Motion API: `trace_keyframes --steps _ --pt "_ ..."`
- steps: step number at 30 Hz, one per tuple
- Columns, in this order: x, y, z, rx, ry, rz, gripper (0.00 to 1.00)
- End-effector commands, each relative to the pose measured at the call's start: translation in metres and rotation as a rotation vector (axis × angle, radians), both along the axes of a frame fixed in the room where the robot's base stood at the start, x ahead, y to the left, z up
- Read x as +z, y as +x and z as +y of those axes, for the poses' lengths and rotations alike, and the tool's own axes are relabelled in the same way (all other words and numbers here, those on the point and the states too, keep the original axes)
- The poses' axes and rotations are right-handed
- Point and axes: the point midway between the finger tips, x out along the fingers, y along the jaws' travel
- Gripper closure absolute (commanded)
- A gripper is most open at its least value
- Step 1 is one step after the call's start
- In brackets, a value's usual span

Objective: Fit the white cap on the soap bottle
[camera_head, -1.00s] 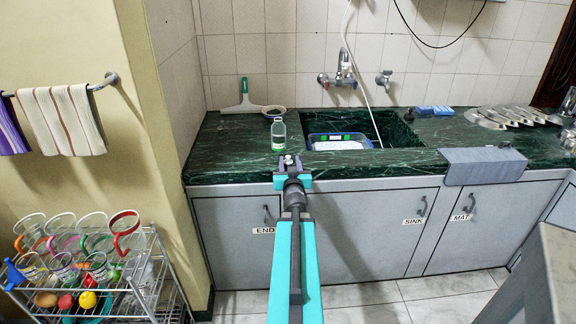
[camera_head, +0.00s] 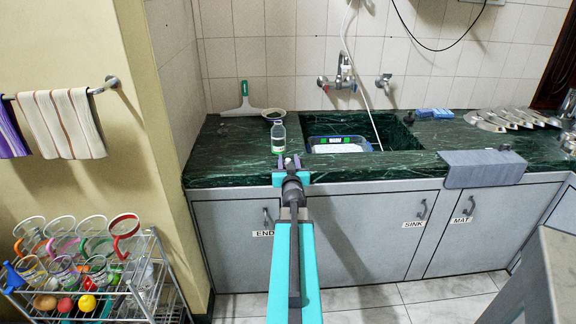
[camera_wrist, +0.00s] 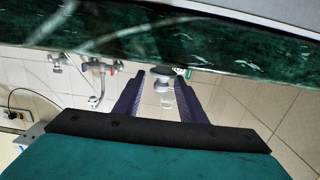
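The soap bottle (camera_head: 278,136), clear with a pale green label, stands upright on the green counter, left of the sink. I cannot tell whether a cap is on its top. My gripper (camera_head: 290,161) is at the counter's front edge, in front of the bottle and slightly right of it. In the wrist view, which looks upside down, its two purple fingers (camera_wrist: 160,79) stand apart. A small pale, translucent thing (camera_wrist: 167,102) shows between them, and neither finger visibly touches it. I cannot tell whether it is the bottle or the white cap, and I cannot pick out the cap elsewhere.
The sink basin (camera_head: 380,130) holds a blue-rimmed tray (camera_head: 312,143). A dark bowl (camera_head: 274,113) and a green-handled squeegee (camera_head: 244,92) are behind the bottle. A grey cloth (camera_head: 484,168) hangs over the front edge. A rack of mugs (camera_head: 150,285) stands at lower left.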

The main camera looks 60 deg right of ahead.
Motion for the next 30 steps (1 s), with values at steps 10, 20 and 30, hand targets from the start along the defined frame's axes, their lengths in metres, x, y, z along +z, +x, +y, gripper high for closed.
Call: trace_keyframes --steps 10,20,30 --pt "-0.002 0.02 -0.024 0.0 0.001 -0.001 0.63" --pt "-0.002 0.025 -0.032 0.0 0.0 0.0 0.63" --pt "-0.002 0.025 -0.031 0.0 0.0 0.0 0.63"
